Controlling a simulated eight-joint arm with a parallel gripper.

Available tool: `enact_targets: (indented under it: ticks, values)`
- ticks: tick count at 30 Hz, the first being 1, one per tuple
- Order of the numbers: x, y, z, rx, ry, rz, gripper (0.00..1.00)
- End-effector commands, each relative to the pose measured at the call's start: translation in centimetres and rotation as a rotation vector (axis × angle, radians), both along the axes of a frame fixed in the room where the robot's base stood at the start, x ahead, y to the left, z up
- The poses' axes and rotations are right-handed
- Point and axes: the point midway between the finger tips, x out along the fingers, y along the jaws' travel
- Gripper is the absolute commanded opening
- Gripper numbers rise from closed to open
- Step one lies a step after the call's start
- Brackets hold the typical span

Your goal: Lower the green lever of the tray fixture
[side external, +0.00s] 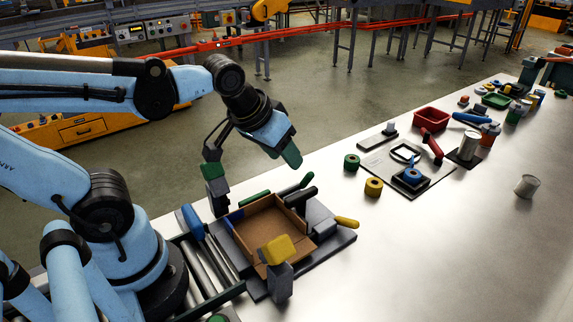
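The tray fixture (334,240) lies at the near left of the bench, with a brown open tray (245,235) seated in it. A green lever (293,187) sits at the fixture's far side, its bar slanting up to the right. A second green piece (254,198) shows just left of it. My gripper (251,176) is above the fixture's far left, with its fingers spread wide and nothing between them. It appears apart from the green lever; the exact gap is hard to judge.
A black handle (301,196), a yellow handle (346,222), a yellow-topped clamp (279,250) and a blue paddle (192,221) surround the tray. Rollers (205,268) run at left. Green tape (351,162) and yellow tape (373,187) stand right. The bench's near right is mostly clear.

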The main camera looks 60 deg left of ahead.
Motion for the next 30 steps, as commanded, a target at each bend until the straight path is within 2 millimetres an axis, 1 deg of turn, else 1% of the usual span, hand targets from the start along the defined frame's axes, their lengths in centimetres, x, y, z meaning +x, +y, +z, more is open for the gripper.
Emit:
enact_targets:
  ticks: [1, 8, 13, 19, 24, 30]
  values:
    - [0.8, -0.1, 0.3, -0.023, 0.033, 0.067, 0.47]
    - [3.8, -0.1, 0.6, -0.093, 0.165, 0.465, 0.47]
    - [6.1, -0.3, 0.1, -0.102, 0.212, 0.785, 0.47]
    - [8.6, -0.8, -1.0, -0.082, 0.198, 1.141, 0.47]
    - [9.7, -1.1, -1.8, -0.065, 0.163, 1.326, 0.47]
    - [9.9, -1.0, -2.5, -0.060, 0.146, 1.388, 0.47]
